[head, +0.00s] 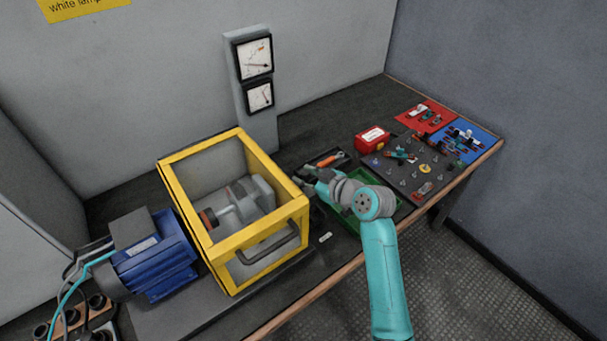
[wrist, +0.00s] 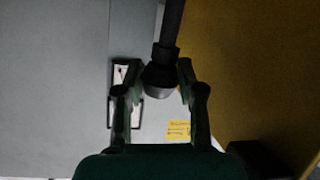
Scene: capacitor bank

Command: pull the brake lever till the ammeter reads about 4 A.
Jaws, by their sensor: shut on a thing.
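The brake lever shows in the wrist view as a dark rod with a rounded knob (wrist: 160,78) at its end. My gripper (wrist: 160,92) is shut on this knob, with one finger on each side. In the head view my gripper (head: 312,181) is at the right side of the yellow-framed guard, and the lever there is mostly hidden. Two square dial meters, an upper one (head: 254,58) and a lower one (head: 259,97), hang on a grey post. Which one is the ammeter, and its reading, are too small to tell.
The yellow guard (head: 256,244) encloses a grey machine (head: 240,205). A blue motor (head: 155,255) stands at its left. Right of my arm are a dark pegboard (head: 410,172), a red box (head: 372,138), and red (head: 426,116) and blue (head: 466,143) mats with small parts.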

